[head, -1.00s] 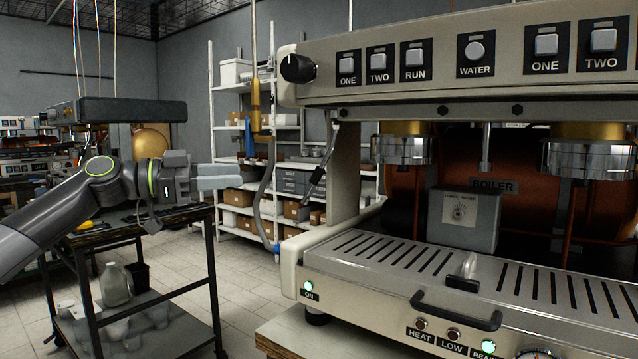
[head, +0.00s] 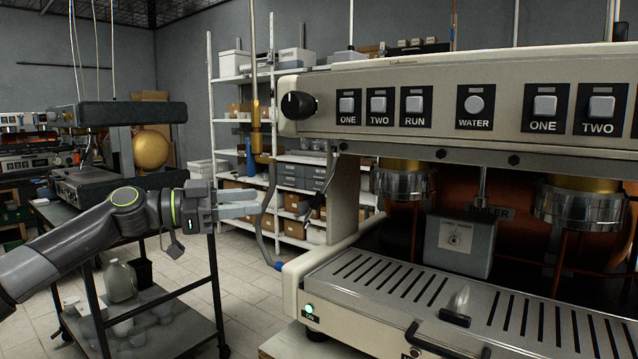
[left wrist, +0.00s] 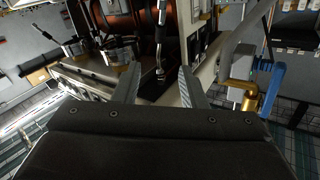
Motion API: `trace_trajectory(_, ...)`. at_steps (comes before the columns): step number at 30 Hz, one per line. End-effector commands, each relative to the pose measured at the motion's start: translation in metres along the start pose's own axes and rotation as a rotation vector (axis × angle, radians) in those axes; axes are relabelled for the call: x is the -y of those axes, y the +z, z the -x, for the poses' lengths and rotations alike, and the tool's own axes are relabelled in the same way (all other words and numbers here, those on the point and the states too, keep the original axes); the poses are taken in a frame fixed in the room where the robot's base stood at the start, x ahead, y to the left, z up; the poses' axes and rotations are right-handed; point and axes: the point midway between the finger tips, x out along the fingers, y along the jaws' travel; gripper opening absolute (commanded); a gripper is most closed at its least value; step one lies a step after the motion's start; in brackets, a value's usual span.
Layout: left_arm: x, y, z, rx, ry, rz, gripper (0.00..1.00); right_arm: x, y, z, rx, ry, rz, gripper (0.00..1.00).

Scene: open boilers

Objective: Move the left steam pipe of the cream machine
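The cream machine (head: 330,250) fills the right of the head view. Its left steam pipe (head: 328,176) hangs at the machine's left front corner, thin and tilted, with a dark section. My left gripper (head: 252,203) is left of the pipe, level and pointing right, apart from it. In the left wrist view the gripper (left wrist: 158,88) has its two fingers well apart with nothing between them. A dark and silver pipe (left wrist: 161,38), which looks like the steam pipe, shows beyond the fingers, between them in the picture. My right gripper is not in view.
A grey hose with a brass fitting (head: 255,127) hangs close behind my left gripper in the picture. A dark cart (head: 205,283) stands below my left arm. White shelves (head: 212,110) with boxes stand at the back. The drip tray (head: 385,283) juts forward.

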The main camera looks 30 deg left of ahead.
Motion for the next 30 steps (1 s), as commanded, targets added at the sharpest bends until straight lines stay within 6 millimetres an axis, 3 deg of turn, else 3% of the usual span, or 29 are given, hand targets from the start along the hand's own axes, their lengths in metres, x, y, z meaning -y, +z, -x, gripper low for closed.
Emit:
trace_trajectory(17,0.001,-0.003,-0.047,-0.005,0.002,0.002,0.38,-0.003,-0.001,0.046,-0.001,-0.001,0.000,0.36)
trace_trajectory(30,0.001,-0.004,-0.098,-0.005,0.002,0.003,0.38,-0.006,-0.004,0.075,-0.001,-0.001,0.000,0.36)
